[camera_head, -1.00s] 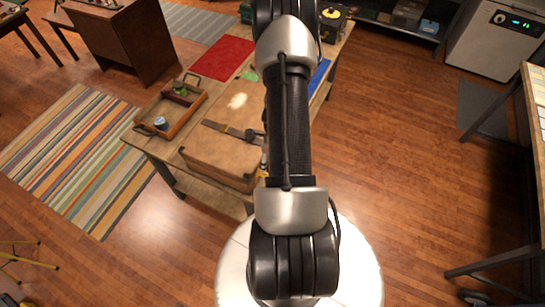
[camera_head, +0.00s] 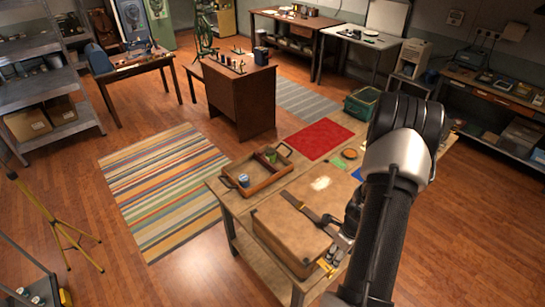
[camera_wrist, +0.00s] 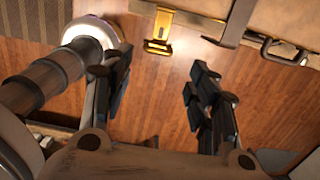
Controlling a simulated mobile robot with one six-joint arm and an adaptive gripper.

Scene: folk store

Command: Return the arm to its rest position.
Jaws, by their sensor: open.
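My gripper (camera_wrist: 157,82) is open and empty in the wrist view, with its two dark fingers well apart and wood floor between and beyond them. In the head view my arm rises at the right, and metal parts near its far end show beside the case, partly hidden by the arm. A brown case (camera_head: 285,228) with a dark strap lies on the wooden workbench (camera_head: 238,205). The case's edge, with a gold latch (camera_wrist: 158,46) and a handle, shows at the top of the wrist view, apart from my fingertips.
A striped rug (camera_head: 165,190) covers floor to the left. A yellow tripod (camera_head: 62,235) stands at the far left.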

